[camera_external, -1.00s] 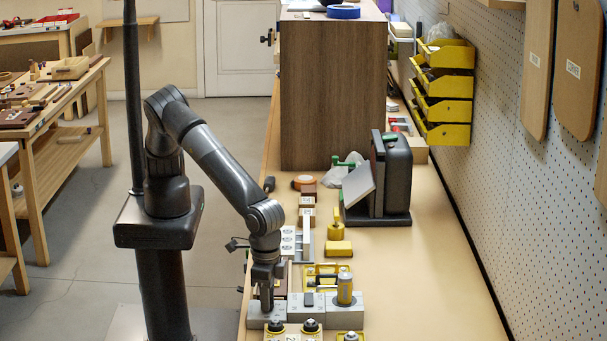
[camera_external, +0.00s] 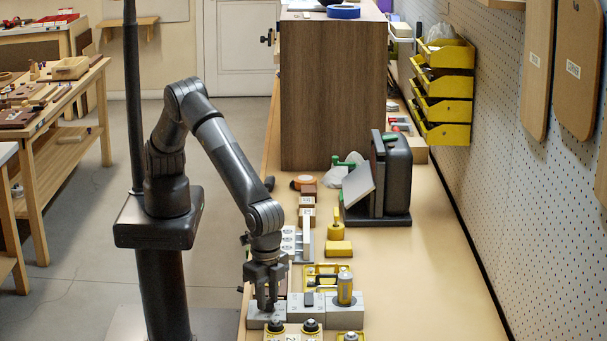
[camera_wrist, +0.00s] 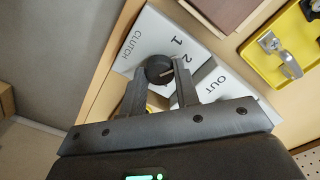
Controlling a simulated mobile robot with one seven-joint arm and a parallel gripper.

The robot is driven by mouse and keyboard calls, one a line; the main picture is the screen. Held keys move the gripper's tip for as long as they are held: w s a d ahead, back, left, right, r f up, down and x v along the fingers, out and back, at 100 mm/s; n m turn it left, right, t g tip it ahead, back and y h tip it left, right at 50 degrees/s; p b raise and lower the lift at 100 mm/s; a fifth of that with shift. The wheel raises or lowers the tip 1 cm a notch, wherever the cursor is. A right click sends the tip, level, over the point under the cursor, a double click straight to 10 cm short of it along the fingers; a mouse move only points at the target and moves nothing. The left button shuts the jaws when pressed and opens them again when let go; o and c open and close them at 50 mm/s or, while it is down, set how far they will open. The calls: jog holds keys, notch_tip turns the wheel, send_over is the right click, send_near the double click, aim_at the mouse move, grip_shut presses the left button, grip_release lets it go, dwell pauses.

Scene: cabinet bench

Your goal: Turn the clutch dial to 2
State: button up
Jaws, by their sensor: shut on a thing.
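The clutch dial (camera_wrist: 157,68) is a dark round knob on a light grey block (camera_wrist: 136,52) marked CLUTCH, with the numbers 1 and 2 beside the knob. A pale line shows on the knob's lower right side; I cannot tell for sure which number it points at. My gripper (camera_wrist: 160,82) has one finger on each side of the dial and is shut on it. In the external view my gripper (camera_external: 268,303) is down at the leftmost grey block (camera_external: 256,316), and the dial is hidden by the fingers.
In the external view a yellow cylinder (camera_external: 345,288) stands on the right block. A yellow tray (camera_external: 326,273) lies behind, and black-topped knobs (camera_external: 311,326) stand in front. The bench to the right is clear.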

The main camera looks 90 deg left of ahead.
aim_at(268, 301)
jog(key=shift+m, duration=1.4)
jog(key=o, duration=1)
jog(key=shift+c, duration=0.2)
notch_tip(268, 301, up, 11)
jog(key=shift+f, duration=0.1)
